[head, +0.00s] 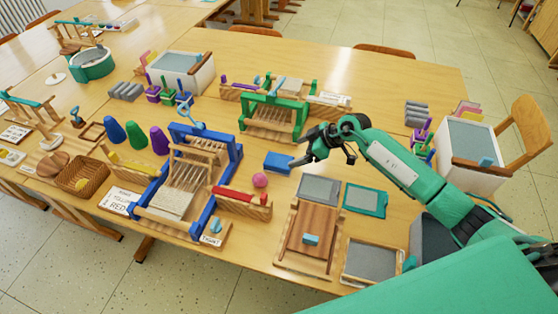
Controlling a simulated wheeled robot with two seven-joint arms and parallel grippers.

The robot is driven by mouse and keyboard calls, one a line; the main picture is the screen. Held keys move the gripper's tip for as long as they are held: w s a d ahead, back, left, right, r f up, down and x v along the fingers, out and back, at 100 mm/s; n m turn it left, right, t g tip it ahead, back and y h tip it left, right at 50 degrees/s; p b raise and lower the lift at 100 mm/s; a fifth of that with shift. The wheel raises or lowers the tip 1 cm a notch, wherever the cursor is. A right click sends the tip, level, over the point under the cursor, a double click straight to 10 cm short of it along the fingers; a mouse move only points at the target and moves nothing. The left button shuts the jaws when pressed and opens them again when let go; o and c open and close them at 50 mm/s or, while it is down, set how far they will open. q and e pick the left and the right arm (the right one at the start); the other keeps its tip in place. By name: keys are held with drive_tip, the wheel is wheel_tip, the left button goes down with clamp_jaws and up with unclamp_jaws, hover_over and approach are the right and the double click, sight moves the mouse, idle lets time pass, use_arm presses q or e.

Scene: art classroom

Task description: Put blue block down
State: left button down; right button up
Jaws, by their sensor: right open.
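A blue block (278,163) is near the middle of the table, just left of my right gripper (298,161). It appears to rest on the wooden tabletop. My right arm comes in from the right, and its gripper is open, with the fingertips close to the right end of the block. I cannot tell whether a fingertip still touches the block. My left gripper is not in view.
A blue loom (188,185) stands left of the block and a green loom (272,118) stands behind it. A pink ball (260,180) lies in front. Grey and green-framed trays (365,200) and a wooden board (309,238) lie to the front right. Bare table lies behind my gripper.

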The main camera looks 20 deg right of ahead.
sight(279, 160)
drive_tip(key=x, duration=0.4)
drive_tip(key=shift+w+f, duration=0.15)
drive_tip(key=shift+w, duration=0.05)
drive_tip(key=shift+a+f, duration=0.25)
drive_tip(key=shift+a, duration=0.1)
drive_tip(key=x, duration=0.4)
drive_tip(key=shift+a+f+p, duration=0.15)
drive_tip(key=shift+a+p, duration=0.15)
drive_tip(key=c, duration=1.1)
drive_tip(key=shift+c, duration=0.5)
